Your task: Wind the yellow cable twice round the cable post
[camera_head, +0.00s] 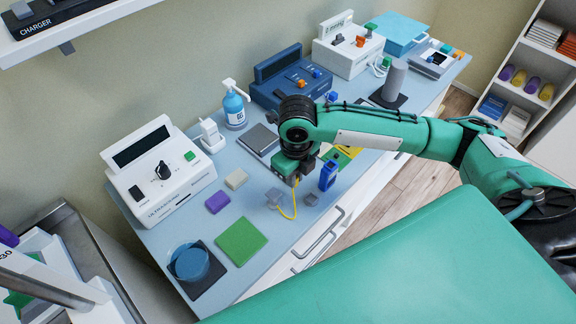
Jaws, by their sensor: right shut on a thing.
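My right gripper (291,181) reaches in from the right over the front part of the blue-grey counter and points down. It is shut on the yellow cable (294,207), which hangs below the fingers in a short curve. The cable's lower end is near a small grey translucent block (274,198). The fingertips are small and partly hidden by the gripper body. A grey upright cylinder (395,78) stands on a dark base farther back right; I cannot tell whether it is the cable post. No turn of cable shows round it. My left gripper is not in view.
A blue upright piece (328,176) stands just right of the gripper. A white ultrasound unit (160,172), a pump bottle (235,105) and a blue device (291,78) line the back. A green pad (241,241) lies at the front.

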